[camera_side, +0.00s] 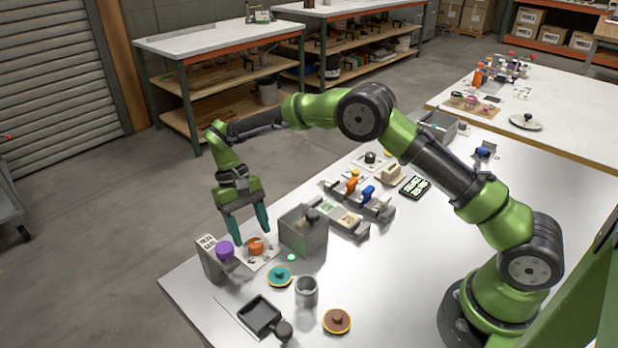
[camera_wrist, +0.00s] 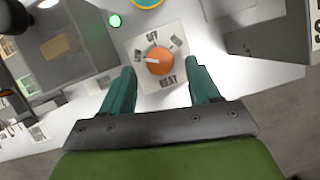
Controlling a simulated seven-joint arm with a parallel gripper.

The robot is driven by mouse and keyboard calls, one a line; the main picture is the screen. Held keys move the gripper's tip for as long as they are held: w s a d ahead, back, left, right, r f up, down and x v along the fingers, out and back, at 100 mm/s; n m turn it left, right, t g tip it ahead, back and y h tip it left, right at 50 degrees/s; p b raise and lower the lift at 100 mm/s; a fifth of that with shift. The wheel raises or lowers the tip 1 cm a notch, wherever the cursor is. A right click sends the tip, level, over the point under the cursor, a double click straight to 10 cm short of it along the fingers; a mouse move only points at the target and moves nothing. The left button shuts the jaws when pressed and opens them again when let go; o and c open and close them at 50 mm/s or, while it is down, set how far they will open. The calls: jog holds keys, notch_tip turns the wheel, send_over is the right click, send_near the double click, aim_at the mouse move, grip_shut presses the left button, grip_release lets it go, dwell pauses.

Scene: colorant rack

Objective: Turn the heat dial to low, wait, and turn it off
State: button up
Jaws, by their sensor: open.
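The orange heat dial (camera_side: 256,246) sits on a white plate near the front left of the table. In the wrist view the dial (camera_wrist: 160,64) has a white pointer mark directed toward the left side of the plate (camera_wrist: 140,80), away from the OFF label at the top. HEAT is printed at the bottom; the small side labels are too blurred to read. My gripper (camera_side: 252,234) is open above the dial, pointing down, with its teal fingers on either side of it. In the wrist view the fingers (camera_wrist: 161,68) appear apart from the dial.
A green light (camera_side: 291,257) glows beside the plate. A purple knob (camera_side: 225,251) on an upright block stands close at left, and a grey bin (camera_side: 303,236) at right. A teal round lid (camera_side: 280,276), metal cup (camera_side: 306,292) and black pan (camera_side: 260,316) are in front.

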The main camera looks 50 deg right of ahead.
jog(key=v, duration=0.9)
jog(key=shift+w+r, duration=0.15)
jog(key=shift+r, duration=0.2)
jog(key=shift+d, duration=0.1)
jog(key=s+d+r+t, duration=0.3)
jog(key=s+r+t, duration=0.1)
jog(key=s, duration=0.5)
jog(key=s+d+r+m+t, duration=0.1)
jog(key=s+d+r+t, duration=0.2)
jog(key=s, duration=0.6)
jog(key=s+d+r+m+t+y, duration=0.1)
jog(key=s+d+r+t, duration=0.3)
jog(key=s, duration=0.5)
jog(key=shift+s+d+r+t, duration=0.2)
jog(key=shift+d+r+t, duration=0.15)
jog(key=shift+r, duration=0.25)
dwell(1.4)
